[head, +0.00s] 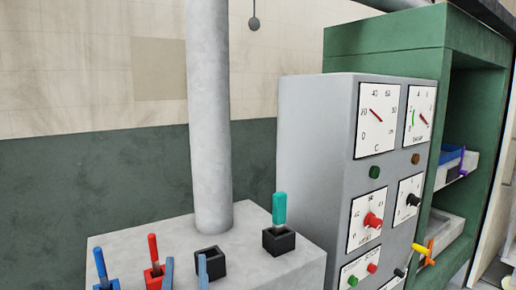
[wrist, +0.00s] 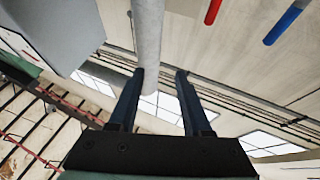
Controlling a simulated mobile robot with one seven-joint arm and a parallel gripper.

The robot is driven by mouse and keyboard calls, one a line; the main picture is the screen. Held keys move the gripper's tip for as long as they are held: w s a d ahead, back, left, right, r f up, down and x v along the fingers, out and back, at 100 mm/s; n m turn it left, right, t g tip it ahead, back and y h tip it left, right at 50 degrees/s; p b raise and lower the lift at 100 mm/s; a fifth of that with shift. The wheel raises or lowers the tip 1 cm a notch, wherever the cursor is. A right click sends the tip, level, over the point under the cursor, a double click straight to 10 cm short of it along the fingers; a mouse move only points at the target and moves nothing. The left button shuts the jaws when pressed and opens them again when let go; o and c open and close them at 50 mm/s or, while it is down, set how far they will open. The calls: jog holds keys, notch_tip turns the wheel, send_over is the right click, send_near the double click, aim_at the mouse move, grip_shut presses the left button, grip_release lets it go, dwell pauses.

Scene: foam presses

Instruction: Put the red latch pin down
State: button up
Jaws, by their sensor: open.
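A red pin (head: 153,247) stands upright, slightly tilted, in a red socket block (head: 155,276) on the grey pedestal top (head: 240,225); I take it to be the red latch pin. My gripper (head: 187,270) shows as two blue fingertips at the lower edge of the head view, just right of the red block. In the wrist view my gripper (wrist: 161,73) is open with nothing between its fingers. Whether the fingers touch the block cannot be told. The lower part of the red pin is hidden in its block.
A blue pin (head: 100,262) and a teal pin (head: 279,208) stand in their own blocks. A black socket block (head: 211,262) looks empty. A thick grey column (head: 208,120) rises from the pedestal. A grey gauge cabinet (head: 315,150) and green press frame (head: 385,62) stand right.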

jog(key=s+d+r+m+t+h, duration=0.15)
jog(key=d+r, duration=0.25)
jog(key=r, duration=0.4)
jog(key=s+d+r+m+t+h, duration=0.1)
jog(key=s+d+r+m+h, duration=0.2)
jog(key=r, duration=0.5)
jog(key=s+d+r+n+t, duration=0.2)
jog(key=s+d+r, duration=0.3)
jog(key=s+r, duration=0.5)
notch_tip(320, 180, up, 4)
jog(key=shift+s+d+f, duration=0.15)
jog(key=shift+s+f, duration=0.1)
jog(key=shift+t, duration=0.25)
notch_tip(320, 180, up, 4)
jog(key=p, duration=0.3)
jog(key=shift+f+p, duration=0.2)
jog(key=shift+p, duration=0.1)
jog(key=shift+o, duration=0.3)
